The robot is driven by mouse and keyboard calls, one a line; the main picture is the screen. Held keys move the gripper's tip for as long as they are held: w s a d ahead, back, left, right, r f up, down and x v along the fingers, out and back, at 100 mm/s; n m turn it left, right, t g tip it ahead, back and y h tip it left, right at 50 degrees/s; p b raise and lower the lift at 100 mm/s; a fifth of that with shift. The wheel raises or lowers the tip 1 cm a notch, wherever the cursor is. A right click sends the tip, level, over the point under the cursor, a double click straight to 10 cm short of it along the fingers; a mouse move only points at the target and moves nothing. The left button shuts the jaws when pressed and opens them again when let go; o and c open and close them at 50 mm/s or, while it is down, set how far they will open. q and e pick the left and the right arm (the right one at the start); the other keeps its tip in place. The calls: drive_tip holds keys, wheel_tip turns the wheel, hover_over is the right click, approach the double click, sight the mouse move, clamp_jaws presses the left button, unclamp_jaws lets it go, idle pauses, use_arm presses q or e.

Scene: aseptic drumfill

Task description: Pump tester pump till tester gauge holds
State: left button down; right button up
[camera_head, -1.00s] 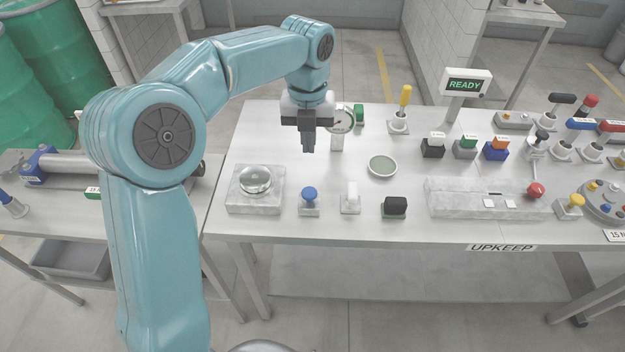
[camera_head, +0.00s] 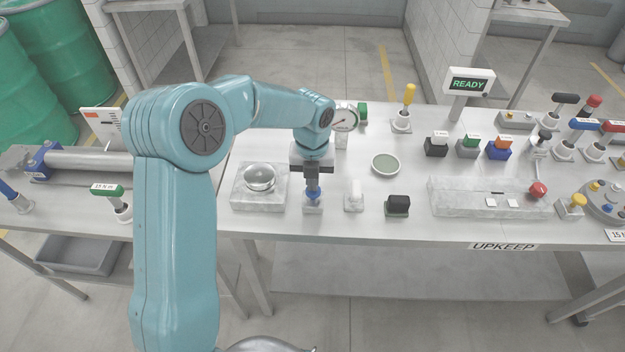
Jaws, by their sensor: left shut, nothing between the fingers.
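A round white dial gauge (camera_head: 345,118) with a red needle stands behind the gripper, partly covered by my arm. Its reading is too small to make out. My right gripper is not in view.
Right of the plunger stand a white block switch (camera_head: 354,198) and a black-capped button (camera_head: 398,205). A shallow round dish (camera_head: 385,164) lies behind them. A sign (camera_head: 468,86) reads READY. Several levers and coloured knobs crowd the table's right side.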

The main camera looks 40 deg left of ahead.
sight(313, 194)
use_arm(q)
drive_tip(key=shift+f, duration=0.3)
drive_tip(key=shift+f, duration=0.25)
drive_tip(key=shift+f+b, duration=0.65)
drive_tip(key=shift+f, duration=0.3)
drive_tip(key=shift+s+d, duration=0.1)
drive_tip(key=shift+r, duration=0.1)
